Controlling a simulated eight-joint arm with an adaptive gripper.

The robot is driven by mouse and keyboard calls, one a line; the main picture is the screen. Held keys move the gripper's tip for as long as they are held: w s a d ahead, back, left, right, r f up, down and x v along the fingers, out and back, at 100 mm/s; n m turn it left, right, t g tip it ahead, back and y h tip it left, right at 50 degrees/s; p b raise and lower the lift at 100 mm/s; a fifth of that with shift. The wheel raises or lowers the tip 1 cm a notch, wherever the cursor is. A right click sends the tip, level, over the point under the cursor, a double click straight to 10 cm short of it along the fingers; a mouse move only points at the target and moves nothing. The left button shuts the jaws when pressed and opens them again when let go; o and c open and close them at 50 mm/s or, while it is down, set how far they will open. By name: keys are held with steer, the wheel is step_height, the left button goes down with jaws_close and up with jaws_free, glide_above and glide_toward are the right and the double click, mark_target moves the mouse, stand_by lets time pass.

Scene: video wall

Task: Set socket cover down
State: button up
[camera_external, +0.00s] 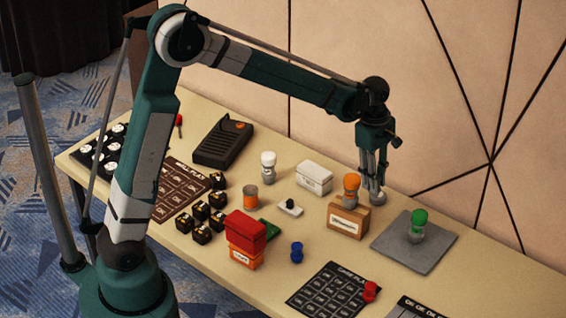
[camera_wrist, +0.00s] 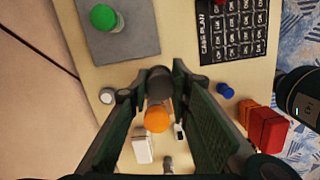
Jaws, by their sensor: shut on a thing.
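My gripper (camera_external: 377,196) points down over the table, just right of an orange-topped grey piece (camera_external: 351,190). In the wrist view my gripper (camera_wrist: 155,84) has its fingers closed around a dark grey rounded thing (camera_wrist: 160,82), which I take to be the socket cover. The orange top (camera_wrist: 157,119) shows right beside it, below in that view. In the external view the held thing is hard to make out among the fingers. I cannot tell whether it touches the table.
A cardboard box (camera_external: 348,218) stands in front of the orange-topped piece. A green-topped piece (camera_external: 418,222) stands on a grey mat (camera_external: 442,244) to the right. A white box (camera_external: 314,177) is to the left.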

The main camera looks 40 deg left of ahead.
steer(key=w+a, duration=2.1)
step_height(320, 180, down, 12)
steer(key=shift+s+d+r+p, duration=0.2)
steer(key=shift+s+r+p, duration=0.1)
steer(key=shift+p, duration=0.1)
steer(key=shift+f, duration=0.15)
steer(key=shift+f+b, duration=0.45)
steer(key=shift+f, duration=2.55)
steer(key=shift+f, duration=1.9)
steer(key=shift+f+b, duration=0.15)
steer(key=shift+b, duration=0.25)
